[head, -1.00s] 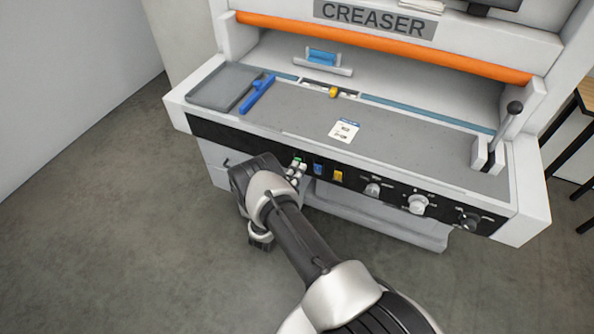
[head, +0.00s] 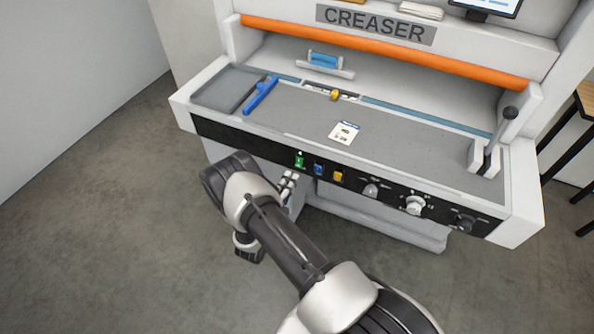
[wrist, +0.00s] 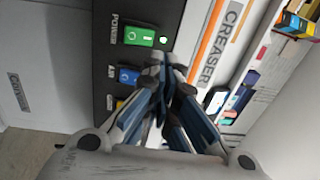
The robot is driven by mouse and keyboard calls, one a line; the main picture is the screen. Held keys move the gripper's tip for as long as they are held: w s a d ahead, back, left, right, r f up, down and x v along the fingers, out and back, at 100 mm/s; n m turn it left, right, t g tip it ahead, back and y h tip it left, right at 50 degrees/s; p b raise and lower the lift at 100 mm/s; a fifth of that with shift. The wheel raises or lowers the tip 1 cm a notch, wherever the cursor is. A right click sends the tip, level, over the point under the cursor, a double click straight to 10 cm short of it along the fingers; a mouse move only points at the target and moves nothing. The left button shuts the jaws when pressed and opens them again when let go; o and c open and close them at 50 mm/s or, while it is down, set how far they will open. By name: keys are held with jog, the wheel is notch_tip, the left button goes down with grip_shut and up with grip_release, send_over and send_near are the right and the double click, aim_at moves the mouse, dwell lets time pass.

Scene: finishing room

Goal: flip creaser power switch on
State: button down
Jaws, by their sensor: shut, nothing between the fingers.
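The creaser (head: 300,120) is a white machine with an orange bar and a black front control strip. Its green power switch (head: 299,161) sits on that strip, left of a blue and a yellow switch. In the wrist view the green switch (wrist: 139,36) is beside the label POWER, with a white lit dot beside it. My gripper (head: 289,178) is just below and left of the switches in the head view, apart from the strip. In the wrist view my gripper (wrist: 172,62) has its fingertips together, empty, beside the blue switch and clear of the green one.
A blue switch (head: 319,169) and a yellow switch (head: 338,175) are close to the green one. Knobs (head: 414,205) lie further right on the strip. A lever (head: 507,125) stands at the right end. A blue-handled tool (head: 261,95) and a card (head: 344,132) lie on the bed.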

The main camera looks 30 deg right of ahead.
jog(key=s+a+r+p, duration=0.1)
jog(key=s+a, duration=0.2)
jog(key=a, duration=0.2)
jog(key=shift+s+a, duration=0.15)
jog(key=shift+s, duration=0.2)
jog(key=shift+r, duration=0.1)
jog(key=s+d+r+m+g+h, duration=0.1)
jog(key=d+r+m+g, duration=0.15)
jog(key=r+m, duration=0.3)
jog(key=d+r+m+g+h, duration=0.1)
jog(key=d+r+m+g, duration=0.1)
jog(key=r+m+g, duration=0.35)
jog(key=s+d+r+m+g+y, duration=0.2)
jog(key=s+r+m+g+y, duration=0.4)
jog(key=s+r+m, duration=0.85)
jog(key=s+a+r+m+t+y, duration=0.7)
jog(key=s+a+r+m+y, duration=0.3)
jog(key=m, duration=0.8)
jog(key=s+a+y, duration=0.1)
jog(key=a, duration=0.2)
jog(key=shift+a, duration=0.4)
